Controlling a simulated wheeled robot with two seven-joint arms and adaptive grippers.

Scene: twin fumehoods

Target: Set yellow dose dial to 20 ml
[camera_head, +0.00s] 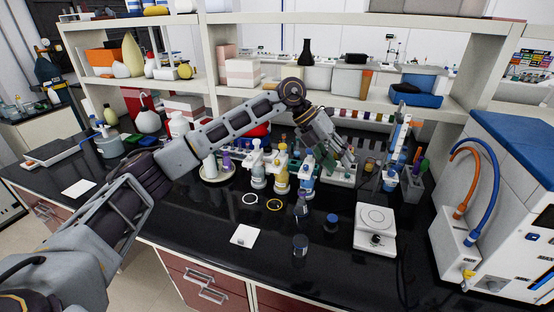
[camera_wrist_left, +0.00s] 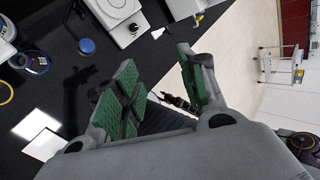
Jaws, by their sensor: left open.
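The yellow dispenser bottle (camera_head: 281,181) stands upright on the black bench in the head view, between a white dispenser bottle (camera_head: 257,178) and a blue-and-white one (camera_head: 306,181). Its dial is too small to read. My left gripper (camera_head: 345,157) is up and to the right of the yellow bottle, pointing down and apart from it. In the left wrist view the left gripper (camera_wrist_left: 158,82) is open, with green pads and nothing between them. The dispenser bottles do not show clearly there. My right gripper is not in view.
A yellow ring (camera_head: 275,204) and a white ring (camera_head: 250,198) lie before the bottles. A rack stands behind the gripper; shelves (camera_head: 330,101) are above.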

